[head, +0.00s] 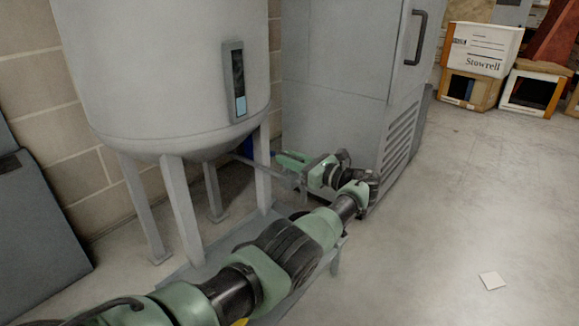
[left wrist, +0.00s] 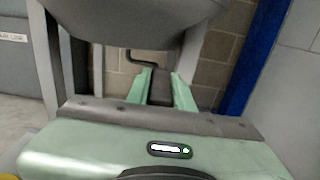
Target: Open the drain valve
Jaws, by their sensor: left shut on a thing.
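The grey tank (head: 165,70) stands on legs with a cone-shaped bottom, and a thin drain pipe (head: 247,161) comes out low on its right side. My left gripper (head: 290,159) reaches in from the front beside the tank's right leg, at the height of the pipe. In the left wrist view its two green fingers (left wrist: 163,92) are closed on a dark grey piece (left wrist: 161,88), which looks like the drain valve's handle. A dark bent pipe (left wrist: 145,57) shows behind it under the tank. The valve body is mostly hidden, and its open or shut position cannot be told.
A grey cabinet (head: 335,75) with a black handle stands close to the right of the gripper. A sight gauge (head: 238,83) is on the tank. Boxes (head: 482,48) stand at the back right. The floor (head: 450,200) at right is clear apart from a small pale sheet (head: 492,281).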

